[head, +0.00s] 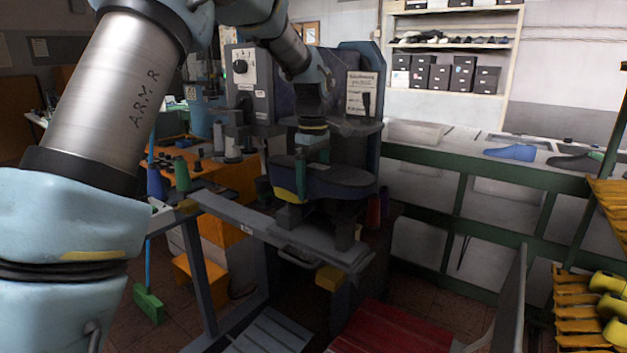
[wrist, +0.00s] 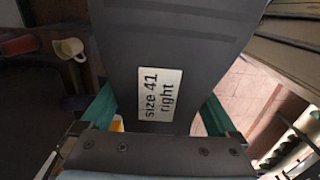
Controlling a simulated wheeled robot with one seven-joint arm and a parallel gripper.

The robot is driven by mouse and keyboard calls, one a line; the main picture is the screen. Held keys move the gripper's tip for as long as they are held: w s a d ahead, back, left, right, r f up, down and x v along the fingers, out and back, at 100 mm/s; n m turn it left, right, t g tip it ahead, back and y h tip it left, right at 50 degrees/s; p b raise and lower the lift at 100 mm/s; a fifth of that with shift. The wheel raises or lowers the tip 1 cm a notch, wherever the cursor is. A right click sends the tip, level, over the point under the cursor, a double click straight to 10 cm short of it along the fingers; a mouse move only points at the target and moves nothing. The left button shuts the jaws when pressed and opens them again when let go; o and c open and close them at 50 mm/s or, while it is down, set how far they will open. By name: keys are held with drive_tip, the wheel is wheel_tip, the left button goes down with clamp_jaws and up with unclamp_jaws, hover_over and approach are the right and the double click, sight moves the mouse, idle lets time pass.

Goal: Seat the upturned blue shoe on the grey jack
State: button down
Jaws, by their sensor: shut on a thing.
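My gripper (head: 303,170) is shut on the upturned shoe (head: 338,184), which looks dark blue at its side in the head view. Its dark grey sole (wrist: 175,40) faces the wrist camera, with a white label reading "size 41 right". The green fingers of my gripper (wrist: 157,112) stand either side of the shoe in the wrist view. A grey post (head: 345,232), which looks like the jack, stands beneath the shoe. The shoe hides its top, so I cannot tell whether they touch.
A grey rail (head: 255,224) runs in front of the post. A machine (head: 250,85) stands close behind. Another blue shoe-shaped piece (head: 510,152) lies on the right-hand bench. A yellow rack (head: 575,300) stands at the right. A white mug (wrist: 68,48) shows in the wrist view.

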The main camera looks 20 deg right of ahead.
sight(313, 166)
drive_tip(key=shift+f+b, duration=0.75)
drive_tip(key=shift+f, duration=1.1)
unclamp_jaws()
wheel_tip(313, 166, up, 11)
drive_tip(key=shift+f+b, duration=0.1)
drive_tip(key=shift+b, duration=1.05)
